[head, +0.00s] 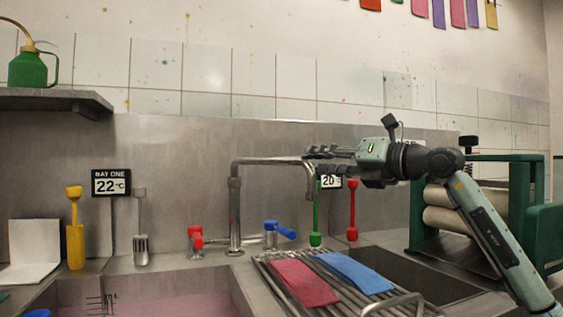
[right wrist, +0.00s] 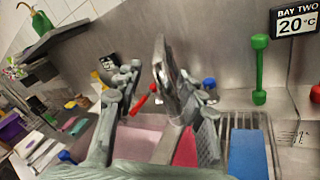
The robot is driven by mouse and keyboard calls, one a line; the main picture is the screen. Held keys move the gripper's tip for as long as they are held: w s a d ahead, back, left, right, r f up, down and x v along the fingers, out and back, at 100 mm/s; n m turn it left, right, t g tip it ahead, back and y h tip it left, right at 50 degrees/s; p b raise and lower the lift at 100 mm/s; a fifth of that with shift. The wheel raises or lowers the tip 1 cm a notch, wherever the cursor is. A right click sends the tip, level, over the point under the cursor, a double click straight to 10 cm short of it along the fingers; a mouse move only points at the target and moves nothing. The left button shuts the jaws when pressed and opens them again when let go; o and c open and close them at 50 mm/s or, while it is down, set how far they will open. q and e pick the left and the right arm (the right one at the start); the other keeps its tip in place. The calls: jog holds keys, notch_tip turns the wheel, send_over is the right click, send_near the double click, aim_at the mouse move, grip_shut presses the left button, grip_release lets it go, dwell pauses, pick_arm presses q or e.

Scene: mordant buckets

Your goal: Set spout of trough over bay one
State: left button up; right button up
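The trough's steel spout (head: 272,161) rises from the back ledge and reaches right, its bent end over the area between the basins. The bay one basin (head: 150,302) at front left holds pink liquid; its sign (head: 111,183) reads BAY ONE, 22°C. My right gripper (head: 318,161) is at the spout's free end, coming from the right. In the right wrist view the spout (right wrist: 172,80) lies between its spread fingers, with a gap on the left finger's side; contact on the other side is unclear. My left gripper is out of view.
A red tap (head: 195,238) and blue tap (head: 279,230) flank the spout's base. A drain rack (head: 340,300) holds red and blue cloths. A green roller press (head: 519,200) stands right. The BAY TWO sign (right wrist: 297,20) is partly hidden in the head view.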

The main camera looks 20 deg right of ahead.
aim_at(285, 162)
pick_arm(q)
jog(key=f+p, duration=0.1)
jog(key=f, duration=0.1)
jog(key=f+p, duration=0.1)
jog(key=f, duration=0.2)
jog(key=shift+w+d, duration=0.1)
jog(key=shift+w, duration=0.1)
pick_arm(e)
jog(key=x, duration=1)
jog(key=shift+w+a, duration=0.2)
jog(key=shift+w, duration=0.1)
jog(key=shift+c, duration=0.3)
grip_shut()
